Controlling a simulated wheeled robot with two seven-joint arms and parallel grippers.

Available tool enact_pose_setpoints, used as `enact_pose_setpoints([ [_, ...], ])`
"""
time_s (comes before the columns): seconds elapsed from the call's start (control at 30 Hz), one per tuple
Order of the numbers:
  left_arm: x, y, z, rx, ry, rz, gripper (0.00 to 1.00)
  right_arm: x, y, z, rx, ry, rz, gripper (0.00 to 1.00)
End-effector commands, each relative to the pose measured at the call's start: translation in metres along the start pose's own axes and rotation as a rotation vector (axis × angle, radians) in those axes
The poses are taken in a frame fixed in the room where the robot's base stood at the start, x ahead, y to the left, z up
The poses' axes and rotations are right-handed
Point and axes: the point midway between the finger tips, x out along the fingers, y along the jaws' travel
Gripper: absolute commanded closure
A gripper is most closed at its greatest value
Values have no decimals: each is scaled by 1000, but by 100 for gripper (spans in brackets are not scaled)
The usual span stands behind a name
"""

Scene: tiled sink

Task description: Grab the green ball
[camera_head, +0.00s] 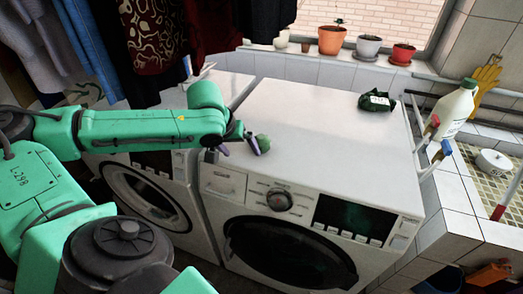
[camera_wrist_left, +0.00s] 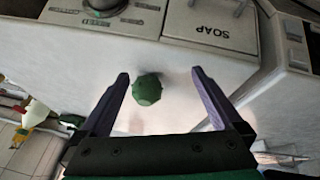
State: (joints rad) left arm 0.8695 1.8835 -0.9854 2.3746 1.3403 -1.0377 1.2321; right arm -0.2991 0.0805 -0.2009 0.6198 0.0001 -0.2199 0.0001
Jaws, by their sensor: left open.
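The small green ball (camera_head: 263,142) sits on the white top of the right-hand washing machine, near its front edge. My left gripper (camera_head: 240,152) is open, with its two purple-grey fingers just above the machine top beside the ball; one finger partly overlaps the ball in the head view. In the left wrist view the ball (camera_wrist_left: 146,89) shows between the two open fingers of the left gripper (camera_wrist_left: 160,73), closer to the left-hand finger. My right gripper is not in view.
A dark green packet (camera_head: 377,102) lies at the back right of the machine top (camera_head: 320,120). Taps (camera_head: 432,125) and a white bottle (camera_head: 455,108) stand at the right. Flower pots (camera_head: 331,40) line the window sill. Clothes (camera_head: 155,40) hang behind my left arm. Most of the machine top is clear.

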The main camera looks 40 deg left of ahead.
Motion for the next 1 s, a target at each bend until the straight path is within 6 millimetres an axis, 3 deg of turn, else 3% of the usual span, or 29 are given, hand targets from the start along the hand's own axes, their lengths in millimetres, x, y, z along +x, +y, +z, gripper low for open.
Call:
enact_pose_setpoints([
  [0.03,-1,8,-11,1,-4,7,0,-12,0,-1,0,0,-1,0],
  [0.37,27,33,-65,1,-2,4,0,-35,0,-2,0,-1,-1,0],
  [0.47,35,34,-68,3,-3,0,0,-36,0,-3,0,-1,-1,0],
  [0.7,77,34,-67,2,-3,0,0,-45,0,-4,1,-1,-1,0],
  [0.93,82,33,-67,3,-1,-1,0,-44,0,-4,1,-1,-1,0],
  [1.0,82,33,-67,3,-1,-1,27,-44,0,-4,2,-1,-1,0],
])
